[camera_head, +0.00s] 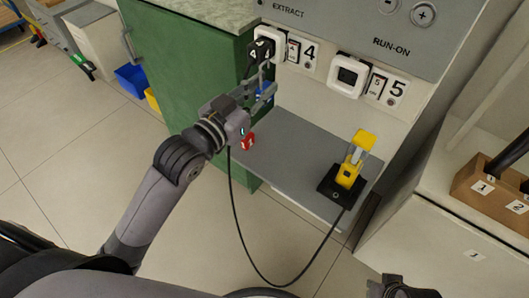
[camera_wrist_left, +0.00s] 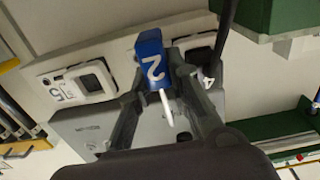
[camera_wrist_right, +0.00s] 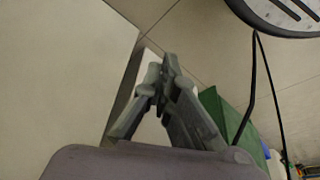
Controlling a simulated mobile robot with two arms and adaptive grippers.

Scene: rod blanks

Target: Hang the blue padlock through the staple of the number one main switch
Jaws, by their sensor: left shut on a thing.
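The blue padlock (camera_wrist_left: 150,62), marked 2, sits between the fingers of my left gripper (camera_wrist_left: 162,75), with its pale shackle (camera_wrist_left: 166,108) pointing back toward the palm. In the head view the blue padlock (camera_head: 264,92) is partly hidden by my left gripper (camera_head: 262,93), in front of the panel just below switch 4 (camera_head: 264,47). My right gripper (camera_wrist_right: 163,72) has its fingertips together, with nothing seen between them, over the floor. Its dark tip (camera_head: 397,288) shows at the bottom of the head view. The number one main switch and its staple are not visible.
A red tag marked 1 (camera_head: 248,142) is by the grey shelf (camera_head: 290,160). A yellow device (camera_head: 357,155) stands there on a black base, with a looping black cable (camera_head: 240,232). A green cabinet (camera_head: 190,70) is left.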

